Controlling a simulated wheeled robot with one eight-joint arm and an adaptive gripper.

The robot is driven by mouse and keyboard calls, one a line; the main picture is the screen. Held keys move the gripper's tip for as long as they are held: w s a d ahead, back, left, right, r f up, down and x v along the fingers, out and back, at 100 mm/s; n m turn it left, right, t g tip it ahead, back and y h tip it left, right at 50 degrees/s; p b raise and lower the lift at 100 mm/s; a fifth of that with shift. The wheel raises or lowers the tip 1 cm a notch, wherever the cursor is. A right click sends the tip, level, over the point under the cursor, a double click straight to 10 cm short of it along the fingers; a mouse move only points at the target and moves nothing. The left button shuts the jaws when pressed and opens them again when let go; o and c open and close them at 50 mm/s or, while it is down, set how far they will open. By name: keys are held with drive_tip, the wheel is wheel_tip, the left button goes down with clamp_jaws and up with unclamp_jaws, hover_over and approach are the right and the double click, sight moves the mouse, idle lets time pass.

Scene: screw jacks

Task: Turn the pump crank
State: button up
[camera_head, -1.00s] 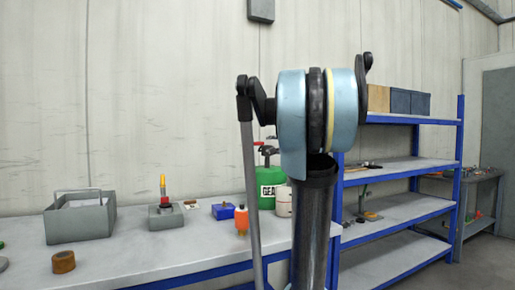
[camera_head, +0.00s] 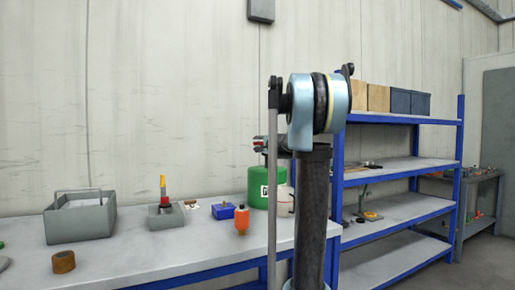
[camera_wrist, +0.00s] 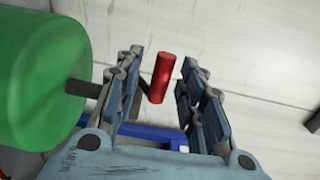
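The green drum (camera_head: 258,188) with the pump stands on the workbench, partly hidden behind my arm. In the wrist view the drum (camera_wrist: 40,78) fills the left side, with a dark shaft (camera_wrist: 82,88) reaching from it toward my fingers. The crank's red handle (camera_wrist: 162,78) shows upright between my two fingers. My gripper (camera_wrist: 158,68) is open, with a gap visible on each side of the handle. In the head view my gripper (camera_head: 260,146) is small, just above the drum, and its fingers are hard to make out.
On the workbench (camera_head: 150,248) are a grey bin (camera_head: 80,222), a grey block with a red and yellow piece (camera_head: 165,212), an orange bottle (camera_head: 242,221), a blue box (camera_head: 223,210) and a brown roll (camera_head: 63,262). Blue shelving (camera_head: 400,165) stands to the right.

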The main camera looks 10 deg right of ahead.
drive_tip(key=shift+x, duration=0.85)
clamp_jaws()
